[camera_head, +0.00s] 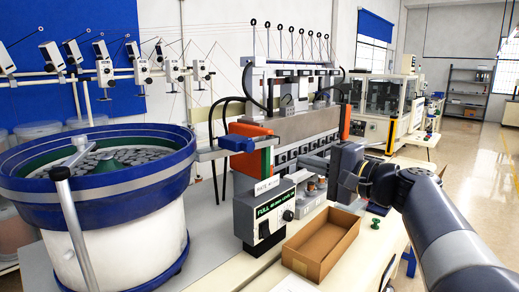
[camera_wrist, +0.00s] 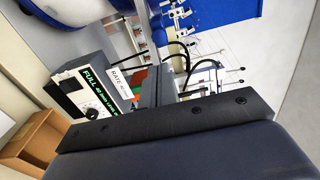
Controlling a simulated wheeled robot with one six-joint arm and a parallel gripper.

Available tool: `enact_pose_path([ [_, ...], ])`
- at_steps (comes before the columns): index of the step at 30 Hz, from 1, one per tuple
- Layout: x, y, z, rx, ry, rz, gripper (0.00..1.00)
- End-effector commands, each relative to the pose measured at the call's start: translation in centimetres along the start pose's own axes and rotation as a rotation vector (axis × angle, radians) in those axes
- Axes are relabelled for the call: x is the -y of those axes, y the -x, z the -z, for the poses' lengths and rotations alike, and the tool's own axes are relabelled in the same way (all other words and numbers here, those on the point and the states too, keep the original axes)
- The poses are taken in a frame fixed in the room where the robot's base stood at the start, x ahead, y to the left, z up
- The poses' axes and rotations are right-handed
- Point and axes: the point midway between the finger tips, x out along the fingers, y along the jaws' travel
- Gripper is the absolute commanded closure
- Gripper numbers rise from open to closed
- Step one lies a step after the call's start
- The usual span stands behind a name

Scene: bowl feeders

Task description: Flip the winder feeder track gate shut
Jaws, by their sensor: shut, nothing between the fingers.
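The winder's bowl feeder (camera_head: 90,190) stands at the left of the head view, a blue bowl on a white drum with grey parts inside. Its short track (camera_head: 212,153) runs from the bowl's right rim to a blue block (camera_head: 237,143) by an orange panel. I take this blue block to be the track gate; whether it stands open or shut I cannot tell. My gripper (camera_head: 304,161) is shut and empty, right of the block and apart from it. In the wrist view my dark fingers (camera_wrist: 160,75) point toward the machine, partly hidden by the wrist.
A grey control box (camera_head: 263,213) with a green "FULL" display stands below the track; it also shows in the wrist view (camera_wrist: 85,85). An open cardboard box (camera_head: 322,243) lies in front. The winding machine (camera_head: 305,125) stands behind my gripper.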

Motion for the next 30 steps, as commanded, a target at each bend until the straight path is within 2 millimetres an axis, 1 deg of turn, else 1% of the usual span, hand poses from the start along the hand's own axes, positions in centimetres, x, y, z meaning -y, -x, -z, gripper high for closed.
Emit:
enact_pose_path([
  [6,0.0,-0.3,0.0,0.001,0.0,0.0,1.0],
  [8,0.1,-0.7,0.0,0.002,-0.001,0.0,1.0],
  [11,0.1,-1.9,0.0,0.004,-0.001,-0.001,1.0],
  [24,0.3,-10.9,-0.1,0.004,-0.002,-0.001,1.0],
  [27,0.3,-12.3,-0.1,0.003,-0.002,-0.002,1.0],
  [30,0.2,-13.3,0.0,0.001,-0.001,-0.001,1.0],
])
